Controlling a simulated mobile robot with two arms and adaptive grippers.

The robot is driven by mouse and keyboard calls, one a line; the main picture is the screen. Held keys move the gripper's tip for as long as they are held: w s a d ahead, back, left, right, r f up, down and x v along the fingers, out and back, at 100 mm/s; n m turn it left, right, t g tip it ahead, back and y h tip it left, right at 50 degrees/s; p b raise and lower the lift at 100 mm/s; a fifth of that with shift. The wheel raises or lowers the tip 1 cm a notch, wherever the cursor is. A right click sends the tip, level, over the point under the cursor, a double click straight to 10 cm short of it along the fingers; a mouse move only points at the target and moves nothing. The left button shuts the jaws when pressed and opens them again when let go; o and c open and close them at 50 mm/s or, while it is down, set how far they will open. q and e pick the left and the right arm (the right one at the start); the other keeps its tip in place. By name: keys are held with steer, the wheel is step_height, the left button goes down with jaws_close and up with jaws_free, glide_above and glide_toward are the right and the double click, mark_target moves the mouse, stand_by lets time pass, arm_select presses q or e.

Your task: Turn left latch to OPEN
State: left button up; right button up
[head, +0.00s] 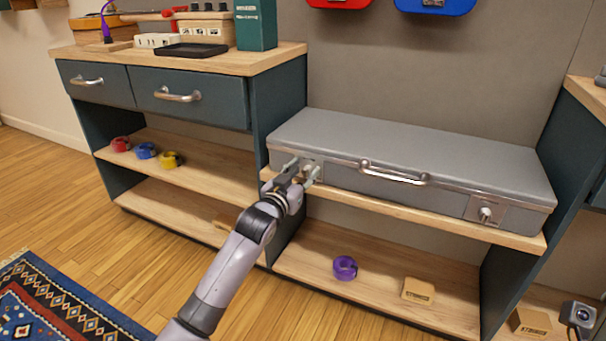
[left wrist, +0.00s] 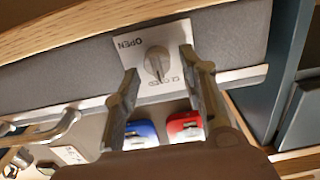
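The grey case (head: 420,150) lies closed on the shelf, with the left latch (head: 309,166) at the left end of its front. In the left wrist view, the latch is a grey knob (left wrist: 157,62) on a white plate (left wrist: 128,52) marked OPEN and CLOSED. The knob's pointer looks turned toward CLOSED. My left gripper (head: 304,170) is at the latch; its open fingers (left wrist: 158,64) stand on either side of the knob, with gaps showing. I cannot tell their exact depth. My right gripper is in neither view.
A metal handle (head: 393,174) and the right latch (head: 486,212) are farther right on the case front. The wooden shelf edge (head: 440,222) runs just below. A purple tape roll (head: 345,267) lies on the lower shelf; a drawer cabinet (head: 200,98) stands left.

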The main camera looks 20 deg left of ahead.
arm_select(q)
steer(key=shift+c, duration=0.6)
jaws_close()
